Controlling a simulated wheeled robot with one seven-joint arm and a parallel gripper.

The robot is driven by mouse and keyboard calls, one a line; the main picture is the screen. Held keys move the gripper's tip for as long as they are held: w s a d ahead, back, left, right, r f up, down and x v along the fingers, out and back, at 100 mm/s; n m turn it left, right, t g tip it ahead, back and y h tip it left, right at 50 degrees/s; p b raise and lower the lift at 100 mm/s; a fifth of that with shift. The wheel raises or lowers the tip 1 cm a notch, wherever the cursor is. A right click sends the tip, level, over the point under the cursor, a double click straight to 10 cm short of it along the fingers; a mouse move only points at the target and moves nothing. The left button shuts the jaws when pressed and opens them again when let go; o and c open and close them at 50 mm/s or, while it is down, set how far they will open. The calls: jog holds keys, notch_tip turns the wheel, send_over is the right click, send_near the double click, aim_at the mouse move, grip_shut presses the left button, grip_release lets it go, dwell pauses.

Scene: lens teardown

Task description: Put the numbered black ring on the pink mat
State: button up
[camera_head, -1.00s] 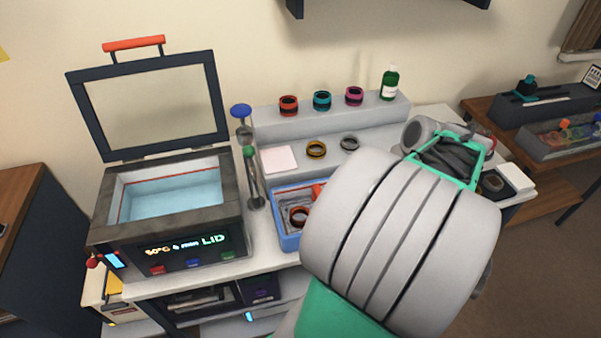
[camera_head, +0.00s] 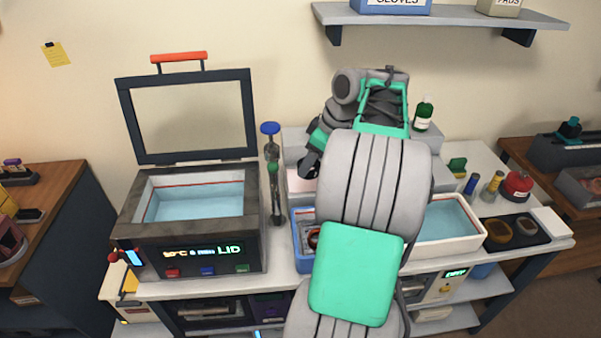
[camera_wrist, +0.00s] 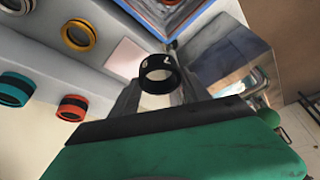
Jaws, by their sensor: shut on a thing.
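The numbered black ring (camera_wrist: 160,74) is held between the fingers of my gripper (camera_wrist: 158,88), with white digits showing on its side. In the head view my gripper (camera_head: 309,168) is up near the back of the bench, over or beside the pink mat, and the ring cannot be made out there. The pink mat (camera_wrist: 127,58) lies flat and looks bare where it shows, just beyond the ring in the wrist view. In the head view the mat (camera_head: 296,182) is partly covered by my gripper.
The open-lidded bath (camera_head: 195,200) stands left of the mat, with tall tools (camera_head: 272,170) between. A blue tray (camera_head: 303,256) lies in front. Gold (camera_wrist: 78,35), teal (camera_wrist: 15,88) and red (camera_wrist: 72,107) rings sit nearby. A white basin (camera_head: 450,220) stands to the right.

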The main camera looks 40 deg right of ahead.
jog(key=w+d+f, duration=0.1)
jog(key=w+f, duration=0.1)
jog(key=w+d+f+p, duration=0.1)
jog(key=w+d+f, duration=0.1)
jog(key=w+f, duration=0.1)
jog(key=w+d+f+p, duration=0.1)
jog(key=w+d+f, duration=0.1)
jog(key=shift+w+d+f, duration=0.1)
jog(key=shift+w+f, duration=0.15)
jog(key=shift+w, duration=0.15)
jog(key=f, duration=0.1)
jog(key=f+p, duration=0.1)
jog(key=f, duration=0.1)
jog(key=shift+w+d+f, duration=0.1)
jog(key=shift+w, duration=0.1)
jog(key=shift+f, duration=0.5)
jog(key=o, duration=1.4)
jog(key=shift+r, duration=0.1)
jog(key=shift+c, duration=0.2)
